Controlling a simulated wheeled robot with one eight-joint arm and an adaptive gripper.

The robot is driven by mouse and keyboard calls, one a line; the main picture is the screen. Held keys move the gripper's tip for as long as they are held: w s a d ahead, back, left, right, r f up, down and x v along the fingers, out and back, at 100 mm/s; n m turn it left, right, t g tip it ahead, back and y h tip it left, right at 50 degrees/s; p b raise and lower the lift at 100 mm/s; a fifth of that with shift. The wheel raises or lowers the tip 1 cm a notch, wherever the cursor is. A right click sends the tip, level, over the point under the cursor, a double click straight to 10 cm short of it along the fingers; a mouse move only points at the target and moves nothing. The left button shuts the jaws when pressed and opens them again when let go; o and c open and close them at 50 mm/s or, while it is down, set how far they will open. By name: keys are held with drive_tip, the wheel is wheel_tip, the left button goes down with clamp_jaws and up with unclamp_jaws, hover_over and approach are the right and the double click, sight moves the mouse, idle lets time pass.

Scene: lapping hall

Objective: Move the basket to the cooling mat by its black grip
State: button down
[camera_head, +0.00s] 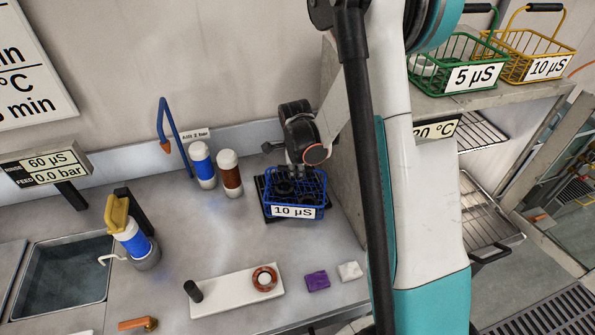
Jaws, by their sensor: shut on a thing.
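A blue wire basket (295,212) labelled "10 µS" is on the bench at the back, by the side wall of the shelf unit. A dark mat (262,198) shows past its left side; I take this for the cooling mat. The basket is over the mat, and whether it rests on it or is slightly above is hard to tell. My gripper (297,168) reaches down from above over the basket, shut on its black grip, which is mostly hidden by the fingers. Dark items sit inside the basket.
Two bottles, blue-banded (203,165) and brown (229,174), stand left of the basket. A white tray (235,290), a purple block (317,281) and a white block (350,271) lie in front. Green (459,50) and yellow (541,42) baskets stand on the right shelf.

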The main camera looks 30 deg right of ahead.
drive_tip(key=c, duration=1.5)
unclamp_jaws()
drive_tip(key=s+a+r+n+t+p, duration=0.1)
drive_tip(key=s+a+r+n, duration=0.15)
drive_tip(key=r, duration=0.65)
drive_tip(key=s+a+r+n+p, duration=0.1)
drive_tip(key=s+a+r+n, duration=0.15)
drive_tip(key=r, duration=0.65)
drive_tip(key=shift+s+a+r+n+t+y, duration=0.25)
drive_tip(key=shift+s+a+r+n+t, duration=0.8)
drive_tip(key=shift+s+n, duration=2.15)
drive_tip(key=shift+s+a+r+n+t+y, duration=0.3)
drive_tip(key=shift+s+a+r+n, duration=1.35)
drive_tip(key=shift+s+n, duration=1.5)
drive_tip(key=shift+s+a+r+n+t+y, duration=0.15)
drive_tip(key=shift+s+a+r+n+t, duration=0.9)
drive_tip(key=shift+s+n, duration=2.1)
